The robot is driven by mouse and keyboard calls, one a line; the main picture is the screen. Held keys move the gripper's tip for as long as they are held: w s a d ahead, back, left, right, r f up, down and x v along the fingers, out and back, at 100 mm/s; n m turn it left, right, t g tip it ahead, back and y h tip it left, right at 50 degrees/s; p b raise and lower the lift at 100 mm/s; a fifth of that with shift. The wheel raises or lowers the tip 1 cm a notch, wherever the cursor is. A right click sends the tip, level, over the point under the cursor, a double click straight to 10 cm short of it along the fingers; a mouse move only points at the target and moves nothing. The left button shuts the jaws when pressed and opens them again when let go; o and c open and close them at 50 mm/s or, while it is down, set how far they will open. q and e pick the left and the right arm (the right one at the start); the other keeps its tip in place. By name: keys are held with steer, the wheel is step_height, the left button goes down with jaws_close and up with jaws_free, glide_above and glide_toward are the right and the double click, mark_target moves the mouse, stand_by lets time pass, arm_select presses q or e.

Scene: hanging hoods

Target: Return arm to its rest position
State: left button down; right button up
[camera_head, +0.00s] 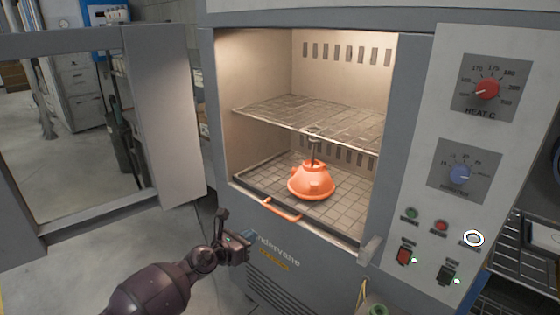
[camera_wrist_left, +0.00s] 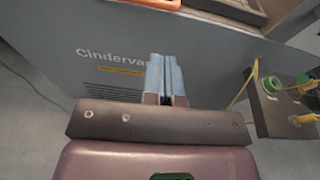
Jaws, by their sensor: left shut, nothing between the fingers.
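My left arm comes in at the bottom of the head view. Its left gripper (camera_head: 240,241) is in front of the oven's lower front panel, below the chamber opening. In the left wrist view the two grey-blue fingers (camera_wrist_left: 165,76) are together and empty, pointing toward the panel with the "Cindervane" lettering. I cannot tell whether they touch it. My right gripper is not in view.
The oven (camera_head: 345,60) is lit inside, its door (camera_head: 165,130) open at left. An orange hood (camera_head: 312,181) is inside below the wire rack (camera_head: 310,118), near an orange handle (camera_head: 281,210). A connector box (camera_wrist_left: 285,105) with yellow cables is at right. Floor shows at left.

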arm_select(q)
step_height(320, 180, up, 9)
steer(key=d+n+t, duration=0.1)
steer(key=n+t, duration=0.3)
steer(key=n, duration=0.8)
steer(key=s+a+f+n+g+y, duration=0.1)
steer(key=s+a+f+n+y, duration=0.2)
steer(key=s+n, duration=0.7)
steer(key=s+a+f+n+g+y, duration=0.2)
steer(key=s+a+f+n, duration=0.5)
steer(key=s, duration=1)
steer(key=s+a+f+n+g+y, duration=0.2)
steer(key=s+a+f+n+y, duration=0.2)
steer(key=s+f+n, duration=0.7)
steer(key=s+a+n, duration=0.2)
steer(key=s, duration=0.1)
steer(key=shift+a+f, duration=0.1)
